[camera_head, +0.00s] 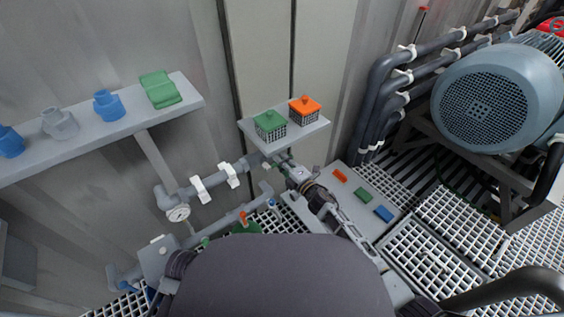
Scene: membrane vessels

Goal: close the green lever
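A small green part, which looks like the green lever (284,169), shows on the grey pipework below the small shelf. It is tiny and partly covered, so I cannot tell its exact angle. My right gripper (297,179) reaches up from the lower right and its tip is right beside this green part. Whether it touches the part, and whether its fingers are open or shut, is too small to tell. Another small green piece (205,241) shows on the lower pipe at the left. My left gripper cannot be made out.
A small shelf (318,127) with a green-lidded basket (270,125) and an orange-lidded basket (304,109) hangs just above my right gripper. A large motor (492,97) stands at the right, over grating.

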